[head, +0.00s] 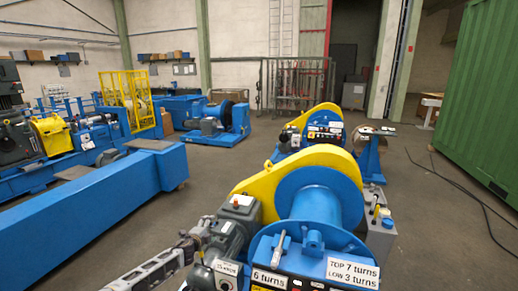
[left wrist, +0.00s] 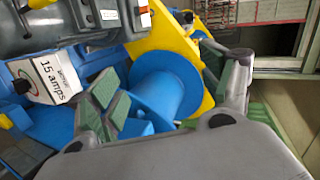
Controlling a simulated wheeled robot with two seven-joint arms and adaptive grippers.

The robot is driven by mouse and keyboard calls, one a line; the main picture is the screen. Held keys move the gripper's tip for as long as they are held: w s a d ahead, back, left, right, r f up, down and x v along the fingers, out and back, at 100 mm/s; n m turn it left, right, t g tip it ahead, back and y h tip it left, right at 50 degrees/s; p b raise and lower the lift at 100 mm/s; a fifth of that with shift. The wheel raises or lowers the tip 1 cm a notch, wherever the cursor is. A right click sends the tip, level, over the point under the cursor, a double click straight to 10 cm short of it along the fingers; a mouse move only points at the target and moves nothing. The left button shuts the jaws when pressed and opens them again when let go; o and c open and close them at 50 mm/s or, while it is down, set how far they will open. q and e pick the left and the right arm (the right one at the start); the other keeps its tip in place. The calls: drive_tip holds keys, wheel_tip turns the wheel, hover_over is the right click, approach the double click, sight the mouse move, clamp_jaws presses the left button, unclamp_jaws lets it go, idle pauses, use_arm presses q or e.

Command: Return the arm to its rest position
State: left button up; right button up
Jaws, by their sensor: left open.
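My left arm enters the head view at the bottom, left of the near blue and yellow winch machine. Its left gripper (head: 187,250) is beside the machine's dark grey motor (head: 236,223). In the left wrist view the left gripper (left wrist: 172,92) has its green-padded fingers wide apart with nothing between them. The blue drum (left wrist: 167,85) shows behind that gap. I cannot tell how far the fingers are from the machine. My right gripper is not in view.
A white "15 amps" label (head: 228,267) is close to the gripper. A lever (head: 279,248) stands up beside the drum. A long blue beam (head: 95,205) lies at the left, with open floor (head: 205,180) between it and the winch. A green container (head: 480,100) is at the right.

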use_arm(q)
drive_tip(key=s+a+f+n+g+y, duration=0.15)
drive_tip(key=s+a+f+n, duration=0.3)
drive_tip(key=f, duration=0.55)
drive_tip(key=s+a+f+n+g+y, duration=0.1)
drive_tip(key=s+a+f+n+g, duration=0.3)
drive_tip(key=f, duration=0.6)
drive_tip(key=s+f+n+b, duration=0.2)
drive_tip(key=s+f+n, duration=0.3)
drive_tip(key=s+f, duration=1.4)
drive_tip(key=s+d+f+n+g, duration=0.1)
drive_tip(key=s+f, duration=0.4)
drive_tip(key=s, duration=1.1)
drive_tip(key=s+d+f+n+g, duration=0.1)
drive_tip(key=s+f+g, duration=0.3)
drive_tip(key=s, duration=1.3)
drive_tip(key=s+d+f+n+g+b, duration=0.1)
drive_tip(key=s+f, duration=0.7)
drive_tip(key=s, duration=0.9)
drive_tip(key=shift+s+d+g, duration=0.2)
drive_tip(key=shift+d+g, duration=0.45)
drive_tip(key=shift+d, duration=0.4)
